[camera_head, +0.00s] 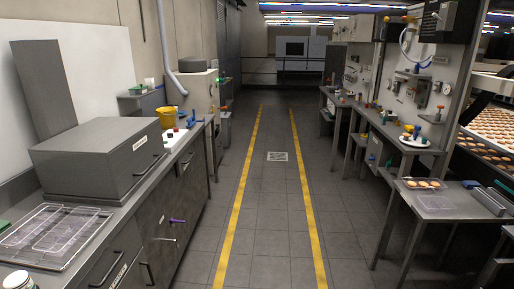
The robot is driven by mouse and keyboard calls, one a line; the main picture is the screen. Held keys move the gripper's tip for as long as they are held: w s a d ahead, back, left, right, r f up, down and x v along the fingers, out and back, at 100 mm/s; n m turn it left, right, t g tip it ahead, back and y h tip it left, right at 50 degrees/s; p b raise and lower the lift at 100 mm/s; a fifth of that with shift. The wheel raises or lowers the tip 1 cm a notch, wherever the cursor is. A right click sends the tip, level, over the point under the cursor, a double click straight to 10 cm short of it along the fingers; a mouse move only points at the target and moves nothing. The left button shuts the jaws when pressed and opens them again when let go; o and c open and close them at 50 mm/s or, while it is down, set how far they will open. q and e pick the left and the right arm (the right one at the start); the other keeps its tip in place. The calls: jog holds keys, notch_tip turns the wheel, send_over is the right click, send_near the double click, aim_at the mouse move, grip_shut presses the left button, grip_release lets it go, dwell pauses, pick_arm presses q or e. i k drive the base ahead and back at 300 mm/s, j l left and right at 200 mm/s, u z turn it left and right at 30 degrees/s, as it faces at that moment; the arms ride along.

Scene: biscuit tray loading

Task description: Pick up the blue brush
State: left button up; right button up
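No blue brush can be made out for certain. A small blue item (471,184) lies on the steel table (440,221) at the right, but it is too small to identify. Another small blue item (193,117) stands at the far end of the left counter (118,200), also too small to tell. Neither of my grippers shows in the head view.
A grey steel box (88,160) and a wire rack (50,235) occupy the left counter, with a yellow bucket (166,116) beyond. The aisle floor between the yellow lines (240,185) is clear.

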aim_at(191, 125)
jog(key=i, duration=0.8)
jog(key=i+u, duration=0.15)
jog(key=i, duration=0.65)
jog(key=i+l, duration=0.15)
jog(key=i, duration=0.65)
jog(key=i+u, duration=0.45)
jog(key=i, duration=0.25)
jog(key=i+l+u, duration=0.25)
jog(key=i+u, duration=0.15)
jog(key=i, duration=0.3)
